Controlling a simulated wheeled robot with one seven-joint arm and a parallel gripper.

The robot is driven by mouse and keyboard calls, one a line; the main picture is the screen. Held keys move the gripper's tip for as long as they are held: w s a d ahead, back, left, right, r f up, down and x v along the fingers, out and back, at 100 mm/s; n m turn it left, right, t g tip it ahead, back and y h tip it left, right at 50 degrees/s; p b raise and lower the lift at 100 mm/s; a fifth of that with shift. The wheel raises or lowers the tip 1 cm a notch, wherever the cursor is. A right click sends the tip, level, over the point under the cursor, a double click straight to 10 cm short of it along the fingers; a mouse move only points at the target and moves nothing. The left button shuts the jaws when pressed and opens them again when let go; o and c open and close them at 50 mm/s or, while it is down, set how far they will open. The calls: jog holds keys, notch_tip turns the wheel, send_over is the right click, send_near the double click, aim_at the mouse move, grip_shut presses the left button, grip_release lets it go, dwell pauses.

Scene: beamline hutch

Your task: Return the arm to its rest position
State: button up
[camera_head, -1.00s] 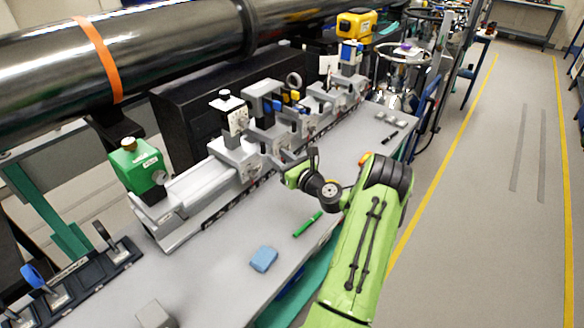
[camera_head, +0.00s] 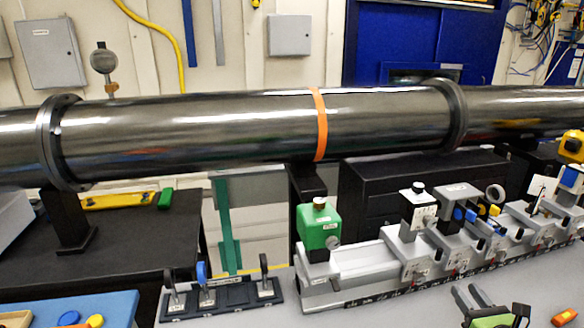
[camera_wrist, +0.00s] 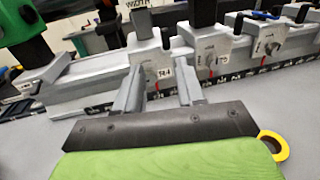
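My gripper (camera_wrist: 158,85) shows in the wrist view with its two grey fingers apart and nothing between them. It points at the grey optical rail (camera_wrist: 85,95) with its mounted carriages, above the grey bench top. In the head view only a green and black end part of my arm shows at the bottom right edge, in front of the rail (camera_head: 345,280). The rest of my arm is out of the picture. Whether the fingers touch the rail cannot be told.
A green box (camera_head: 318,228) stands at the rail's left end. A dark rack with upright handles (camera_head: 235,296) lies left of it. An orange item (camera_head: 564,317) lies on the bench. A yellow ring (camera_wrist: 274,146) shows beside my gripper. A large dark pipe (camera_head: 220,125) runs behind.

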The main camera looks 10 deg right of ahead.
jog(key=w+a+r+n+g+y, duration=0.1)
jog(key=a+r+n+g+y, duration=0.15)
jog(key=a+n, duration=0.55)
jog(key=w+a+r+n+g+y, duration=0.15)
jog(key=a+n+g, duration=0.25)
jog(key=a+n, duration=0.5)
jog(key=w+a+r+n+g+y, duration=0.25)
jog(key=a+n, duration=0.25)
jog(key=a, duration=0.6)
jog(key=s+a+r+n+g+h, duration=0.1)
jog(key=s+a+r+n+h, duration=0.1)
jog(key=s+a+n, duration=0.2)
jog(key=s+a+r+n+g+h, duration=0.1)
jog(key=s+a+r+n+g, duration=0.1)
jog(key=s+n, duration=0.9)
jog(key=s+a+r, duration=0.1)
jog(key=s+a, duration=0.1)
jog(key=s, duration=0.6)
jog(key=shift+s+a+h, duration=0.15)
jog(key=shift+h, duration=0.2)
jog(key=shift+r, duration=0.1)
